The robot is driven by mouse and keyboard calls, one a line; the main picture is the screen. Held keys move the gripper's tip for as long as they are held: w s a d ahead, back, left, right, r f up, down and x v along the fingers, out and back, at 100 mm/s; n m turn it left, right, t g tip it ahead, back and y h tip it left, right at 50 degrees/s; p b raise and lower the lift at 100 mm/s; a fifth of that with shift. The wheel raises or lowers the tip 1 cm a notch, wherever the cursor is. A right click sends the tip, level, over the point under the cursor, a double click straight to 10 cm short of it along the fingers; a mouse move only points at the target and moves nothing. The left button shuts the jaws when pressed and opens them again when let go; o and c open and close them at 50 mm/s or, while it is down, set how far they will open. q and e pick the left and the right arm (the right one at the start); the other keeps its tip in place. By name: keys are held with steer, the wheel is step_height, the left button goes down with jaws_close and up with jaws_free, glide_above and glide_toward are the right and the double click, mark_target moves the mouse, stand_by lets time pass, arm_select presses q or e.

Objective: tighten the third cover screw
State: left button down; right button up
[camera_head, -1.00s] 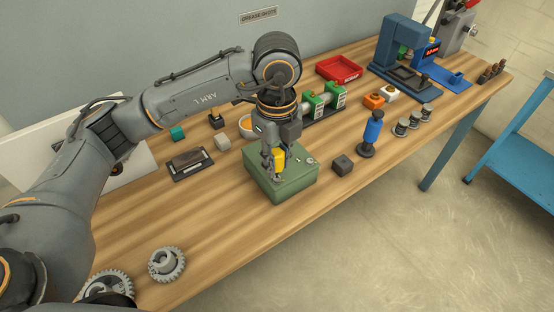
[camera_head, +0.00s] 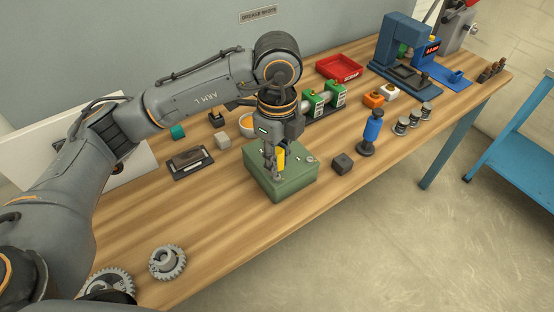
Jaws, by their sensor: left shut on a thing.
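A green box with a flat cover (camera_head: 296,184) sits on the wooden bench. A small light screw (camera_head: 311,159) shows on the cover's right side. The fingers and tool hide part of the cover, and I cannot tell how the tip meets a screw. My right gripper is not in view.
The bench front left holds gears (camera_head: 167,262). Bare wood lies in front.

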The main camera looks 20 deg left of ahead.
arm_select(q)
steer(key=shift+f+b, duration=0.35)
steer(key=shift+f, duration=0.1)
stand_by(0.4)
